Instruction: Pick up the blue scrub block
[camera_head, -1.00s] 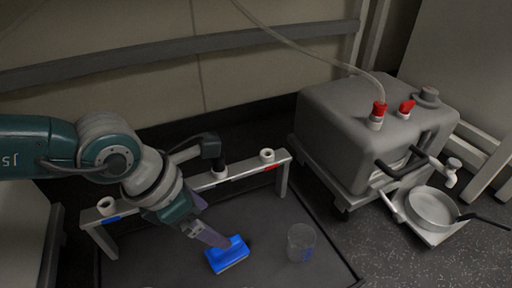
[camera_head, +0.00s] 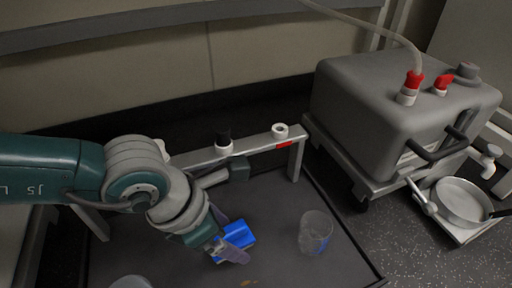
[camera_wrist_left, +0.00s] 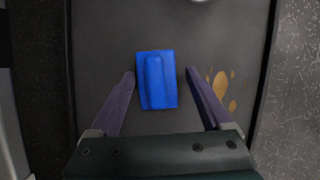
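The blue scrub block (camera_head: 238,236) lies on the dark tray top, partly hidden behind my left gripper (camera_head: 236,252) in the head view. In the left wrist view the block (camera_wrist_left: 157,80) shows whole, with a raised ridge along it. There my left gripper (camera_wrist_left: 160,84) is open. One finger is on each side of the block, with a gap on both sides, and the block is not held. The height of the fingertips above the tray is hard to tell. My right gripper is not in view.
A clear beaker (camera_head: 315,232) stands right of the block. A grey rack (camera_head: 255,143) with white ring holders runs behind. A large grey tank (camera_head: 395,110) and a pan (camera_head: 461,201) are at the right. Brownish stains (camera_wrist_left: 222,88) mark the surface beside the block.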

